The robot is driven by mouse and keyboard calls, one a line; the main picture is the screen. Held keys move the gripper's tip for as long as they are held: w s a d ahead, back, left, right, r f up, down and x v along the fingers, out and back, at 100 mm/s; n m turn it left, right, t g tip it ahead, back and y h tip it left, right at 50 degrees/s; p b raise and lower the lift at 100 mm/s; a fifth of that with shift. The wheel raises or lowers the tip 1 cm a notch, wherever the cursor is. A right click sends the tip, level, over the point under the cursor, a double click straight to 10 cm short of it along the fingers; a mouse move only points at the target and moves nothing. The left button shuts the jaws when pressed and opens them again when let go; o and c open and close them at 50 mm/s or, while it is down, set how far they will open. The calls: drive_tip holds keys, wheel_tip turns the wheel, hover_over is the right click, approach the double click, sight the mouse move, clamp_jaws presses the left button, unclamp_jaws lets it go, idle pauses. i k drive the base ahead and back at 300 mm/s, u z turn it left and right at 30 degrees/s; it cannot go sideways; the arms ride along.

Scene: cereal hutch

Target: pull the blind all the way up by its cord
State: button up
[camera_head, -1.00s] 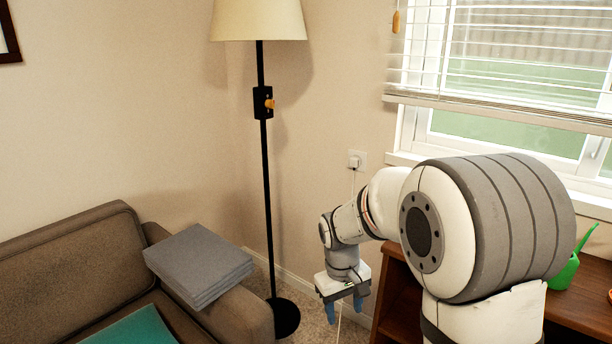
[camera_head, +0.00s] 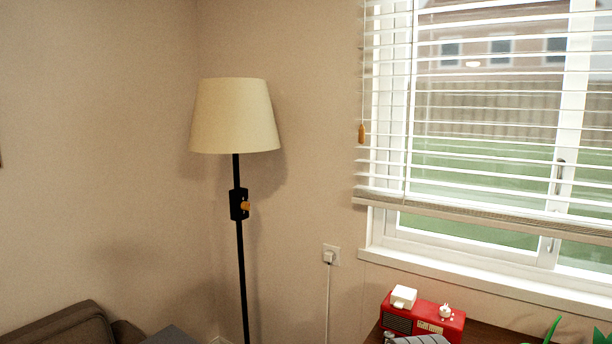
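The white slatted blind (camera_head: 480,120) hangs over the window. It is lowered over most of the glass, and its bottom rail (camera_head: 470,215) is a little above the sill. The blind's cord (camera_head: 363,70) hangs at its left edge and ends in an orange-brown pull (camera_head: 361,133) against the wall. My gripper is out of view in the head view, so I cannot see its fingers. Nothing touches the cord or its pull.
A floor lamp (camera_head: 235,115) with a cream shade stands left of the window. A plug with a white cable is in the wall outlet (camera_head: 331,255). A red radio (camera_head: 422,317) stands on the wooden desk (camera_head: 490,334). A grey-brown sofa (camera_head: 65,328) is at the lower left.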

sight(361, 140)
drive_tip(key=z, duration=0.05)
drive_tip(key=k, duration=1.15)
drive_tip(key=u, duration=0.55)
drive_tip(key=i, duration=1.7)
drive_tip(key=z, duration=0.65)
